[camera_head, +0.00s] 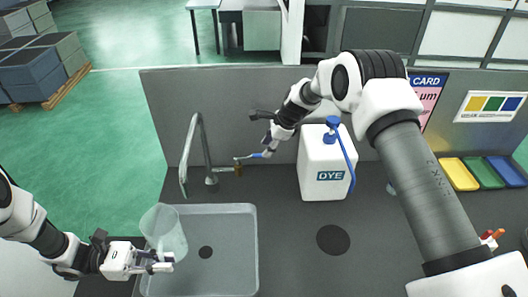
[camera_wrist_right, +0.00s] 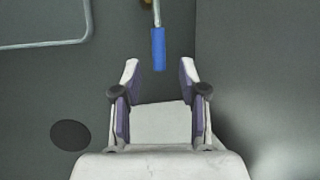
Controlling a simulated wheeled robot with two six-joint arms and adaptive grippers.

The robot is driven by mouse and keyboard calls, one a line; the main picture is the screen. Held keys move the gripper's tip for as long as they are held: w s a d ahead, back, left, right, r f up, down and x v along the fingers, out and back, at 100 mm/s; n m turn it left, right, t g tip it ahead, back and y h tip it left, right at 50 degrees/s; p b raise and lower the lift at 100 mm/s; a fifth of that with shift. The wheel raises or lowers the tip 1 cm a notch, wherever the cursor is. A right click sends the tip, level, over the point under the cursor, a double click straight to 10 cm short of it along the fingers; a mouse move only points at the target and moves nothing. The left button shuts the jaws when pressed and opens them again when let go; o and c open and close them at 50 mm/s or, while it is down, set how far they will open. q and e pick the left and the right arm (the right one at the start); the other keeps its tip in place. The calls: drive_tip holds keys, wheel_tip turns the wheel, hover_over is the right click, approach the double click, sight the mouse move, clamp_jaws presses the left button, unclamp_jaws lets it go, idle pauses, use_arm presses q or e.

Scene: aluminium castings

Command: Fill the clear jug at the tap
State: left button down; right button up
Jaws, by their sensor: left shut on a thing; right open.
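The clear jug (camera_head: 163,229) is over the left edge of the sink (camera_head: 254,250), mouth up and slightly tilted, and looks empty. My left gripper (camera_head: 162,262) is shut on the jug low on its side. The grey tap (camera_head: 196,140) stands behind the sink; its spout end is behind and right of the jug's mouth. The tap's blue-ended lever (camera_head: 250,156) sticks out to the right. My right gripper (camera_head: 268,149) is open beside the lever's end. In the right wrist view, the blue lever end (camera_wrist_right: 158,48) lies just ahead of the open fingertips (camera_wrist_right: 159,70). No water stream shows.
A white DYE container (camera_head: 318,160) with a blue pump stands right of my right gripper. A grey panel (camera_head: 240,90) rises behind the counter. A dark round spot (camera_head: 333,239) marks clear counter right of the sink. Yellow, green and blue trays (camera_head: 484,173) lie far right.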

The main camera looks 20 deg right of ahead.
drive_tip(key=x, duration=0.3)
drive_tip(key=shift+f, duration=0.2)
clamp_jaws()
drive_tip(key=shift+s+a, duration=0.15)
drive_tip(key=shift+s+a+m+t+h, duration=0.25)
drive_tip(key=shift+s+a+m+h, duration=0.35)
drive_tip(key=shift+m, duration=0.75)
drive_tip(key=shift+s+a+m+t+h, duration=0.35)
drive_tip(key=shift+s+a+m, duration=0.4)
drive_tip(key=shift+m, duration=0.55)
drive_tip(key=shift+s+a+m+t+h, duration=0.2)
drive_tip(key=shift+s+a+m+h, duration=0.5)
drive_tip(key=shift+m, duration=0.65)
drive_tip(key=shift+s+d, duration=0.15)
unclamp_jaws()
